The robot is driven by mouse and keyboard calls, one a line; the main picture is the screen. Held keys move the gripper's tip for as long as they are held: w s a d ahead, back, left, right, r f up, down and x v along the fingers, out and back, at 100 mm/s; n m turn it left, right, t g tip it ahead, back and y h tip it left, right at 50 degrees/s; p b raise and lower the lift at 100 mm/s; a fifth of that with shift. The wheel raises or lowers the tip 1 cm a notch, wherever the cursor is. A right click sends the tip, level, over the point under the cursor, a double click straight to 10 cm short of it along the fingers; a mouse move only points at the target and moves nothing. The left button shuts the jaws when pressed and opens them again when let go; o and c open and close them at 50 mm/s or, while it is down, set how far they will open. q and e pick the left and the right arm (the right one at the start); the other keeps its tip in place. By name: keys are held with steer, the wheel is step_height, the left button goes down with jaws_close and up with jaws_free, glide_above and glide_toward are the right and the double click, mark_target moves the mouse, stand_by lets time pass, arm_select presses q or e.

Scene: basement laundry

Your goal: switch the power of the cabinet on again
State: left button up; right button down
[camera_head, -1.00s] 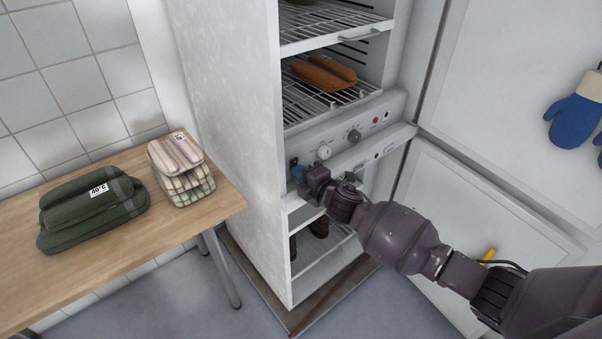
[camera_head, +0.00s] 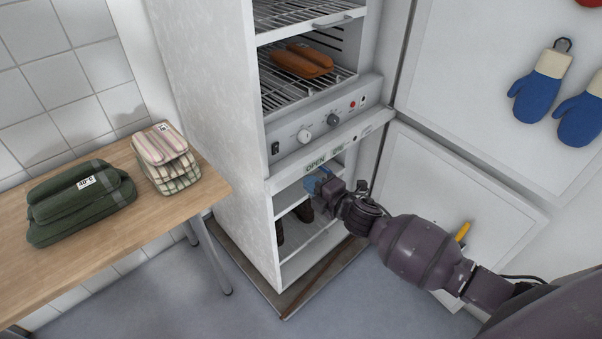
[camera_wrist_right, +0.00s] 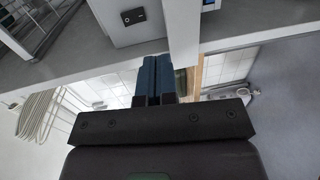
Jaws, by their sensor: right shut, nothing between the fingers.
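The white cabinet (camera_head: 215,150) stands open, with a control panel (camera_head: 290,145) across its middle. A black rocker switch (camera_head: 276,148) sits at the panel's left end; it also shows in the right wrist view (camera_wrist_right: 133,16). Its position is too small to tell. The panel also has a white dial (camera_head: 304,136), a dark knob (camera_head: 333,120) and a red button or lamp (camera_head: 353,104). My right gripper (camera_head: 316,182), with blue fingers, is shut and empty, below and to the right of the switch, apart from it. My left gripper is out of view.
A ledge with an OPEN label (camera_head: 316,165) juts out under the panel, close above my gripper. Orange-brown folded items (camera_head: 302,61) lie on a rack above; dark shoes (camera_head: 304,211) stand below. A wooden table (camera_head: 115,235) with folded textiles is at left. The open doors (camera_head: 445,185) are at right.

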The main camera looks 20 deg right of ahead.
steer(key=shift+s+d+f, duration=0.1)
steer(key=shift+s+d, duration=0.1)
steer(key=shift+s, duration=0.25)
steer(key=shift+s+d+f, duration=0.1)
steer(key=shift+s+d, duration=0.05)
steer(key=shift+s, duration=0.3)
steer(key=s+d+f+m+g+h, duration=0.1)
steer(key=s+f+m, duration=0.4)
steer(key=s+m, duration=0.5)
steer(key=s+d+f+m+g+h, duration=0.1)
steer(key=s+f+m+g+h, duration=0.2)
steer(key=s+m, duration=0.8)
steer(key=s+f+h, duration=0.1)
steer(key=s+f, duration=0.1)
steer(key=s, duration=0.5)
steer(key=shift+d+g+h, duration=0.2)
steer(key=shift+g+h, duration=0.1)
steer(key=shift+s, duration=0.1)
